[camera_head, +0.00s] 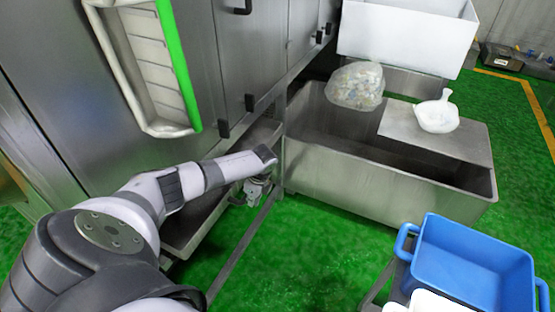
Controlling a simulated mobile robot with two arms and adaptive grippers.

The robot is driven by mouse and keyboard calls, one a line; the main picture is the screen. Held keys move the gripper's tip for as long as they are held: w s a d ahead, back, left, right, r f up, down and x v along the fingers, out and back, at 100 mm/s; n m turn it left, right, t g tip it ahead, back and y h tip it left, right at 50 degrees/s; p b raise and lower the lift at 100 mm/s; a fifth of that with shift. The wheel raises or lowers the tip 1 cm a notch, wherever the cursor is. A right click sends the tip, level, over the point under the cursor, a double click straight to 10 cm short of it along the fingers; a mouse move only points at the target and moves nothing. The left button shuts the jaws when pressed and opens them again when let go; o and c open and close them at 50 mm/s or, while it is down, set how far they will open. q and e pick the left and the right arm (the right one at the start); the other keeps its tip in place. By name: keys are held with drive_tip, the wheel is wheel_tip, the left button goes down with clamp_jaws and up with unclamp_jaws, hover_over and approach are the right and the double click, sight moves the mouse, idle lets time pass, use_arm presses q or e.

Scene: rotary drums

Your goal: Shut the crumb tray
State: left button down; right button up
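A long, shallow metal tray (200,228), which looks like the crumb tray, sticks out low along the front of the steel machine (205,65). Its inside shows below my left forearm, and the arm hides much of it. My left gripper (256,190) points down at the outer side of the tray, close to its rim. I cannot tell whether it touches the tray. The fingers are small and dark, and I cannot tell whether they are open or shut. My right gripper is not in view.
A blue tub (475,265) is at the lower right. Green floor (315,250) between them is free.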

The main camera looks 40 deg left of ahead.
sight(235, 193)
use_arm(q)
drive_tip(key=a, duration=0.2)
drive_tip(key=s+a, duration=0.1)
drive_tip(key=a, duration=0.3)
drive_tip(key=shift+s+a+b, duration=0.25)
drive_tip(key=shift+s+b, duration=0.05)
drive_tip(key=shift+b, duration=0.1)
drive_tip(key=shift+a, duration=0.15)
